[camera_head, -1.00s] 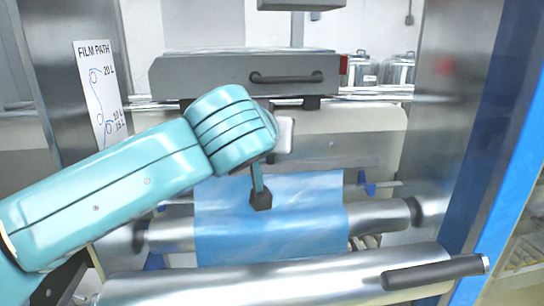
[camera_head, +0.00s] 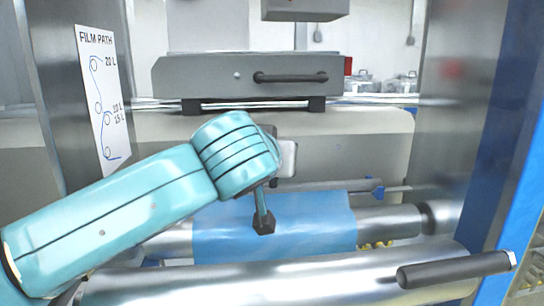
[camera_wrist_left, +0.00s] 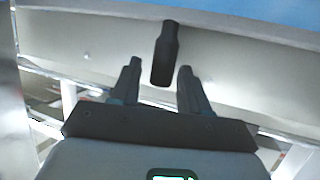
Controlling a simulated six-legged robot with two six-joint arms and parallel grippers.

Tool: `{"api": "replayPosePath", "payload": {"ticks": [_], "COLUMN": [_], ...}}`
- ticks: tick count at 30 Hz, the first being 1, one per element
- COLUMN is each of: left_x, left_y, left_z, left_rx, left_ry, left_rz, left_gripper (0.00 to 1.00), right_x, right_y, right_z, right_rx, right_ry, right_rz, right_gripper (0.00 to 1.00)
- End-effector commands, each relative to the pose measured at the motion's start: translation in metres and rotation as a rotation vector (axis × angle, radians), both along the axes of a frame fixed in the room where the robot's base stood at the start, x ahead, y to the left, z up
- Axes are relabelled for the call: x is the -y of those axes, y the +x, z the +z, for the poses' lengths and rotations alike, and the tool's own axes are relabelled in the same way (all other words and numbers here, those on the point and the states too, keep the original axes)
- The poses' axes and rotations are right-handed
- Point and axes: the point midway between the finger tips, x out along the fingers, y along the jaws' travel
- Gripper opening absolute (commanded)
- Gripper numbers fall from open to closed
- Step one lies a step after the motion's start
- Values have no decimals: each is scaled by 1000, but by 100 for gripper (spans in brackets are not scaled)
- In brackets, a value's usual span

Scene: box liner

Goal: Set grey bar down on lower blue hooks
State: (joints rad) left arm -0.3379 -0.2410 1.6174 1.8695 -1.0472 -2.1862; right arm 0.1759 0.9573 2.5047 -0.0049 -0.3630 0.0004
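A thin grey bar (camera_head: 325,185) lies level behind the blue film in the head view. Its right end is at a small blue hook (camera_head: 376,188); I cannot tell whether it rests in it. Its left part is hidden by my arm. My left gripper (camera_head: 263,226) points down in front of the blue film (camera_head: 310,222). In the left wrist view its two fingers (camera_wrist_left: 157,82) are apart, with a dark handle-like piece (camera_wrist_left: 165,52) in the gap and visible space on both sides. My right gripper is in no view.
A large metal roller (camera_head: 280,280) with a black handle (camera_head: 455,270) crosses the front. A grey box (camera_head: 240,76) stands behind. Steel side walls and a blue frame (camera_head: 520,150) bound the opening. A film path sign (camera_head: 100,95) is on the left wall.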

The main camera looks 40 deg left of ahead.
Motion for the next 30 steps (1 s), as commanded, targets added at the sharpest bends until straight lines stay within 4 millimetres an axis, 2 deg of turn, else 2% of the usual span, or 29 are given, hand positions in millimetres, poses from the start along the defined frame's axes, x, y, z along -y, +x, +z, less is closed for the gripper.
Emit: {"api": "replayPosePath", "payload": {"ticks": [8,12,24,30], "left_x": [0,3,46,58], "left_y": [0,-2,-67,-87], "left_z": [1,8,37,46], "left_rx": [0,2,4,3], "left_ry": [0,0,-1,0], "left_rz": [0,-4,-10,-5], "left_gripper": [49,49,49,49], "right_x": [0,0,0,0], "right_y": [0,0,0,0], "right_z": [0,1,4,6], "right_rx": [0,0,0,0], "right_ry": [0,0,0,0], "right_rz": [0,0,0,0], "right_gripper": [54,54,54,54]}}
